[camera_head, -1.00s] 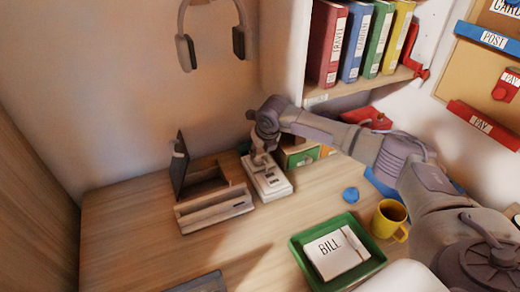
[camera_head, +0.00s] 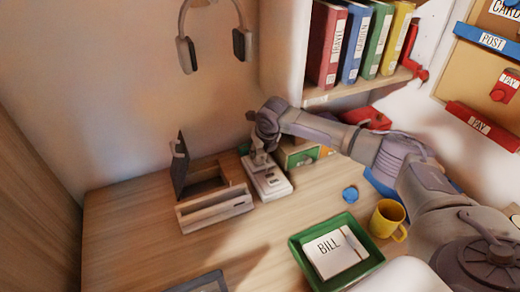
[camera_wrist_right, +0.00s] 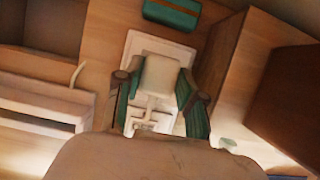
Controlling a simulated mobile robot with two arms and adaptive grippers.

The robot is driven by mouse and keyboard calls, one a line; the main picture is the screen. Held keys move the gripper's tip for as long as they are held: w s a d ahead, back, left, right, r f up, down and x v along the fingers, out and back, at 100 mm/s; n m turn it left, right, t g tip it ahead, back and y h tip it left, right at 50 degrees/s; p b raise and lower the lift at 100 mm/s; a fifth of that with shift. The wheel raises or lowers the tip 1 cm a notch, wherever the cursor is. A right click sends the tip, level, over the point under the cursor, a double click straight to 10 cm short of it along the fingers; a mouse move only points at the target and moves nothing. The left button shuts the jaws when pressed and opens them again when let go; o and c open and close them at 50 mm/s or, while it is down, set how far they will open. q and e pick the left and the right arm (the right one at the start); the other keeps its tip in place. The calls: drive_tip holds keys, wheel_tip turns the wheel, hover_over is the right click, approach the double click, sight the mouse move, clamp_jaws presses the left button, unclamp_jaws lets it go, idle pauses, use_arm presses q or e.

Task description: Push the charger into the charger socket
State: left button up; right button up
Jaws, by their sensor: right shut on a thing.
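The charger socket (camera_head: 270,182) is a white strip lying on the desk beside the wooden box, with dark openings on its top. My right gripper (camera_head: 260,160) is over its far end, pointing down. In the right wrist view my right gripper (camera_wrist_right: 158,92) is shut on the white charger (camera_wrist_right: 160,76), one green-padded finger on each side. The charger is over the white socket strip (camera_wrist_right: 135,45), which shows behind and around it. Whether the charger's underside touches the strip or sits in an opening is hidden. My left gripper is not in view.
An open wooden box (camera_head: 215,208) stands close left of the strip. A green-fronted wooden drawer unit (camera_head: 302,157) stands close right. A green tray (camera_head: 299,257) with a bill, a yellow mug (camera_head: 388,218) and a blue round thing (camera_head: 350,194) lie to the right.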

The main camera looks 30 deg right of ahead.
drive_tip(key=shift+r, duration=0.1)
idle(0.4)
drive_tip(key=shift+p, duration=0.5)
drive_tip(key=shift+f, duration=0.6)
drive_tip(key=o, duration=1.1)
drive_tip(key=shift+o, duration=0.2)
drive_tip(key=shift+r, duration=0.1)
drive_tip(key=v, duration=1.1)
drive_tip(key=shift+s+r, duration=0.2)
drive_tip(key=shift+r, duration=0.15)
